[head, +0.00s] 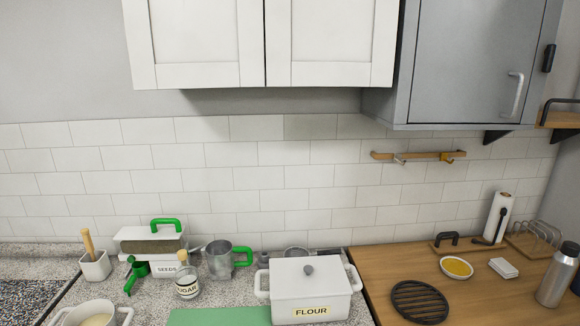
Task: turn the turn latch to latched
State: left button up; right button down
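A grey wall cabinet (392,100) hangs at the upper right. Its front door (465,60) looks shut and carries a pale vertical bar handle (515,95) near its right edge. A small dark upright piece (549,58), which looks like the turn latch, sits at the cabinet's right edge beside the door. Its long side runs roughly up and down; I cannot tell from this view whether it is latched. Neither of my grippers is in view.
White cupboards (265,45) hang left of the grey cabinet. Below it are a wall hook rail (418,156) and a wooden counter (385,270) with a paper roll (497,215), trivet (420,301) and steel bottle (558,275). A shelf (560,119) juts out at right.

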aim_at(549, 53)
jog(key=z, duration=1.4)
jog(key=i+l+z, duration=0.3)
jog(key=i, duration=0.15)
jog(key=i+z, duration=0.25)
jog(key=i, duration=0.2)
